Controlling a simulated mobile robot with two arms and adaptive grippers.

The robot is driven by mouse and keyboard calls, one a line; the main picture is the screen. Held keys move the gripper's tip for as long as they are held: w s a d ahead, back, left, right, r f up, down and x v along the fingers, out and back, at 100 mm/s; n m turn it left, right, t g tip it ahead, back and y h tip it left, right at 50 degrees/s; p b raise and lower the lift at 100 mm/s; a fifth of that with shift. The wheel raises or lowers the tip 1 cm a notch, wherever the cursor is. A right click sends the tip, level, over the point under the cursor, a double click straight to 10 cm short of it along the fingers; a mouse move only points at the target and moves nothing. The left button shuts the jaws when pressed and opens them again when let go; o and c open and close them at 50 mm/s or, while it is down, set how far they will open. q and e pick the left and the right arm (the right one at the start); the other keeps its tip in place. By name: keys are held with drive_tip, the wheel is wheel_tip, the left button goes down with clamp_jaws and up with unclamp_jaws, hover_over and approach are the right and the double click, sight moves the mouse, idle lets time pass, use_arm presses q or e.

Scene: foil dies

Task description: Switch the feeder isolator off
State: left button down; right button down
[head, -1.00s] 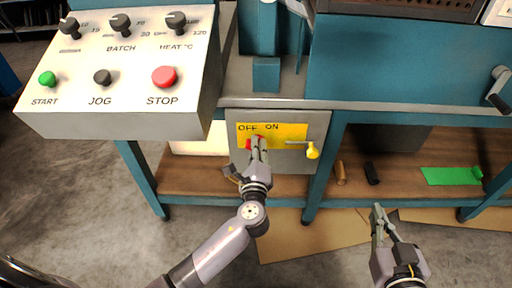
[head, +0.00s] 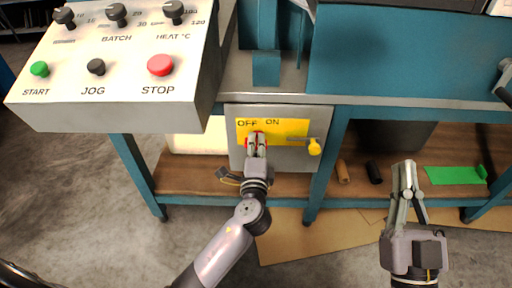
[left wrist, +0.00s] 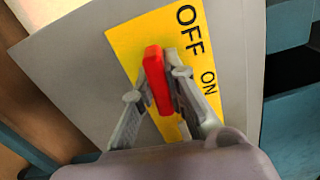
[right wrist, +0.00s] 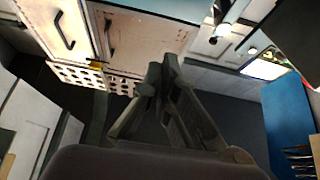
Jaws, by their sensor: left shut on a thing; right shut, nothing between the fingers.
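The feeder isolator is a grey box (head: 290,162) under the bench top, with a yellow plate (head: 290,128) marked OFF and ON. Its red handle (left wrist: 156,75) stands out from the plate in the left wrist view, with its free end near the OFF lettering. My left gripper (head: 256,140) is shut on the red handle, one finger on each side; in the head view the fingers hide most of it. My right gripper (head: 403,168) is shut and empty, in front of the lower shelf at the right.
A control panel (head: 120,100) with START, JOG and STOP buttons stands close at the upper left. A yellow-knobbed lever (head: 314,147) is at the isolator box's right side. Two small cylinders and a green piece (head: 453,175) lie on the lower shelf (head: 195,180).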

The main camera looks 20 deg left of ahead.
use_arm(q)
drive_tip(key=shift+f+n+b, duration=0.1)
drive_tip(key=shift+n+b, duration=0.25)
drive_tip(key=shift+n, duration=0.45)
use_arm(e)
drive_tip(key=shift+s+d+r+t+y, duration=0.1)
drive_tip(key=shift+s+r+t+y, duration=0.2)
drive_tip(key=shift+s+r+t, duration=0.55)
drive_tip(key=shift+s+d+r+t+y, duration=0.1)
drive_tip(key=shift+s+r+t+y, duration=0.2)
drive_tip(key=shift+s+r+t, duration=0.5)
drive_tip(key=shift+w+r+g, duration=0.15)
drive_tip(key=shift+g, duration=0.1)
use_arm(q)
drive_tip(key=c, duration=1.6)
unclamp_jaws()
drive_tip(key=shift+s, duration=0.1)
drive_tip(key=v, duration=1.2)
